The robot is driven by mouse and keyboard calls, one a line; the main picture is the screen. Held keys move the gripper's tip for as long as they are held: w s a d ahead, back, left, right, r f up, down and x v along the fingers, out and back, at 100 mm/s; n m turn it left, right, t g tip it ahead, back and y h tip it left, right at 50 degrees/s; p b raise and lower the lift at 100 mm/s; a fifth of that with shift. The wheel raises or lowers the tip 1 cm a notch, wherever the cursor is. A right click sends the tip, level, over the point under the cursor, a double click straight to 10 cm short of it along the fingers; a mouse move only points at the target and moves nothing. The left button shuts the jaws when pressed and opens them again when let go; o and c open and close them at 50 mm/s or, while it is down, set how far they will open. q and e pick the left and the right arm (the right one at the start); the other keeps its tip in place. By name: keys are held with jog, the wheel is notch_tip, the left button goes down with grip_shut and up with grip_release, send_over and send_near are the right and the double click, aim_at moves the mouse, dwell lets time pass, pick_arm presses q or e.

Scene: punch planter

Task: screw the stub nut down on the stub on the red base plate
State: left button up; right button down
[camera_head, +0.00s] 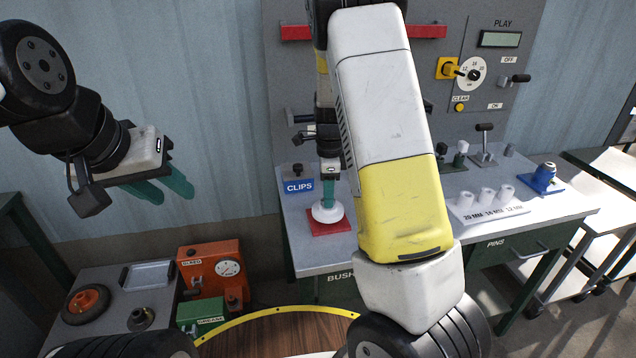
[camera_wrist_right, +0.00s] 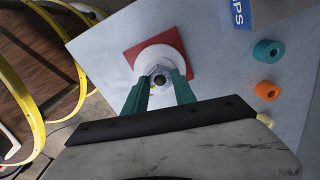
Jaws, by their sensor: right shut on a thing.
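The red base plate (camera_head: 318,228) lies on the grey bench's left front corner; it also shows in the right wrist view (camera_wrist_right: 130,57). A white round flange (camera_head: 327,215) sits on it. In the right wrist view a pale stub nut (camera_wrist_right: 146,68) is over the flange's middle, with a dark round centre that looks like the stub's end. My right gripper (camera_wrist_right: 157,88) points down with its green fingers shut on the nut, one on each side. How far the nut sits down the stub cannot be told. My left gripper (camera_head: 163,187) is open and empty, far left, away from the bench.
The blue CLIPS box (camera_head: 299,184) stands just behind the plate. Teal (camera_wrist_right: 267,51) and orange (camera_wrist_right: 267,91) rings lie nearby on the bench. A white block with cylinders (camera_head: 487,205) is to the right. An orange gauge box (camera_head: 211,268) stands on the lower left table.

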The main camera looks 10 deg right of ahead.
jog(key=m, duration=0.3)
jog(key=c, duration=0.9)
grip_release()
jog(key=shift+c, duration=0.2)
notch_tip(320, 180, up, 8)
jog(key=shift+f, duration=0.1)
jog(key=s+r+n+t, duration=0.2)
jog(key=s+r+n, duration=0.2)
jog(key=s+n, duration=0.3)
jog(key=s+a+r+n+t+y, duration=0.1)
jog(key=s+r+n+t, duration=0.1)
jog(key=s+r+n, duration=0.3)
jog(key=s+a+r+n+t+y, duration=0.1)
jog(key=s+r+n, duration=0.4)
jog(key=s+n, duration=0.6)
jog(key=shift+s+r+t, duration=0.25)
jog(key=shift+s+t, duration=0.35)
jog(key=shift+s, duration=0.05)
